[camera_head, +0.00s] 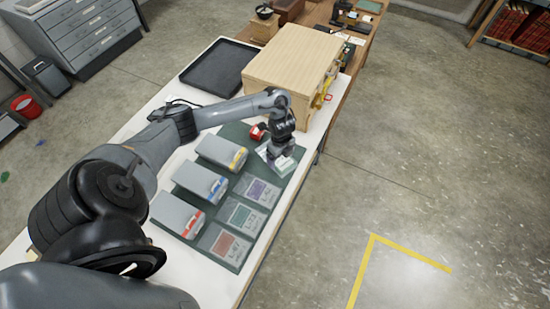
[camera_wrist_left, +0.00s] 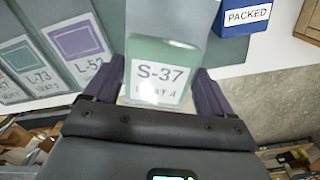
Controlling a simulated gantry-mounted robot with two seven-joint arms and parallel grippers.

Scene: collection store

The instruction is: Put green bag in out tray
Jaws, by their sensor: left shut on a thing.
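My left gripper (camera_head: 279,155) is shut on a green bag with a white label reading S-37 (camera_wrist_left: 160,78). In the left wrist view the bag sits between the two dark fingers. In the head view the bag (camera_head: 284,168) shows pale below the fingers, over the far right part of the green mat; I cannot tell whether it touches the mat. A black, shallow, empty tray (camera_head: 218,68) lies at the back left of the white table; no label on it is legible. My right gripper is not in view.
Purple (camera_head: 257,191), teal (camera_head: 241,216) and red (camera_head: 225,245) labelled bags lie on the mat (camera_head: 238,130) beside three grey boxes (camera_head: 221,151). A wooden cabinet (camera_head: 292,62) stands right of the tray. A blue block marked PACKED (camera_wrist_left: 247,17) shows in the wrist view.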

